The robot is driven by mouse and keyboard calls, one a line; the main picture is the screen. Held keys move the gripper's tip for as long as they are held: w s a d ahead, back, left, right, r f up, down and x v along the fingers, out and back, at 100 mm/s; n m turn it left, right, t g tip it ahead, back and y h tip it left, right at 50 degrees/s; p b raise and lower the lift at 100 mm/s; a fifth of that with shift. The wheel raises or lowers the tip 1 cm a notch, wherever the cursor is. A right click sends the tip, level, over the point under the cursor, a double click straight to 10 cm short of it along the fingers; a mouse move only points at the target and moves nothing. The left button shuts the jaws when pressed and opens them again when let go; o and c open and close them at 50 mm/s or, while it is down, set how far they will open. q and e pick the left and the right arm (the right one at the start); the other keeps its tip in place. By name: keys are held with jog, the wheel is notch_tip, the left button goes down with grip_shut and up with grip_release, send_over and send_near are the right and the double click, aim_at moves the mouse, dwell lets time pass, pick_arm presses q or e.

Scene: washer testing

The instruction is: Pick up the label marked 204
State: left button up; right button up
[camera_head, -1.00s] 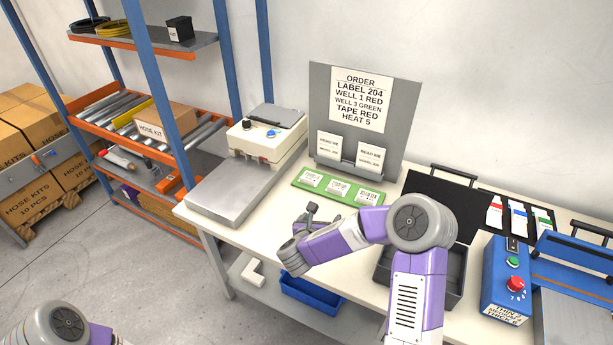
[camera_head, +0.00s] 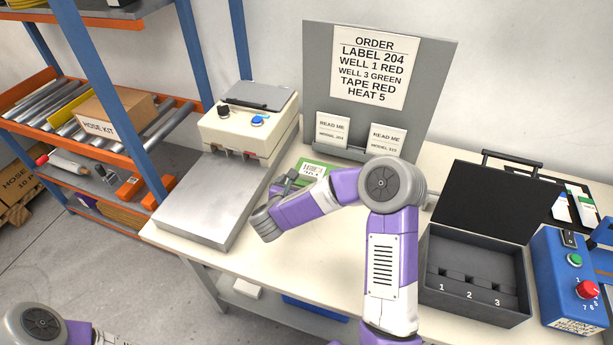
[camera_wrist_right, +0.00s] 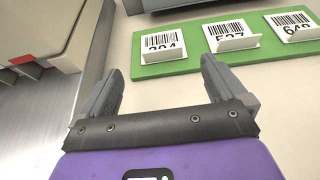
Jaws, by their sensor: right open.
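The label marked 204 (camera_wrist_right: 163,42) stands at the left end of a green strip (camera_wrist_right: 160,68) in the right wrist view, its number partly covered by its own white tab. In the head view a label (camera_head: 312,170) shows on the green strip, most of which my right arm hides. My right gripper (camera_wrist_right: 163,80) is open and empty, its two fingers apart just in front of the strip, below the 204 label. In the head view it is small (camera_head: 285,184) beside the strip. Only a part of my left arm shows at the lower left; its gripper is out of view.
Labels 527 (camera_wrist_right: 230,34) and 640 (camera_wrist_right: 292,24) stand to the right on the strip. A cream machine with a metal plate (camera_head: 195,195) is on the left. The order board (camera_head: 318,90) stands behind. A black case (camera_head: 470,295) and a blue control box (camera_head: 562,280) are on the right.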

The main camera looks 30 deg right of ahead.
aim_at(308, 175)
jog(key=shift+x, duration=0.75)
jog(key=b+x, duration=0.1)
jog(key=x, duration=0.5)
jog(key=shift+s, duration=0.1)
jog(key=c, duration=1.1)
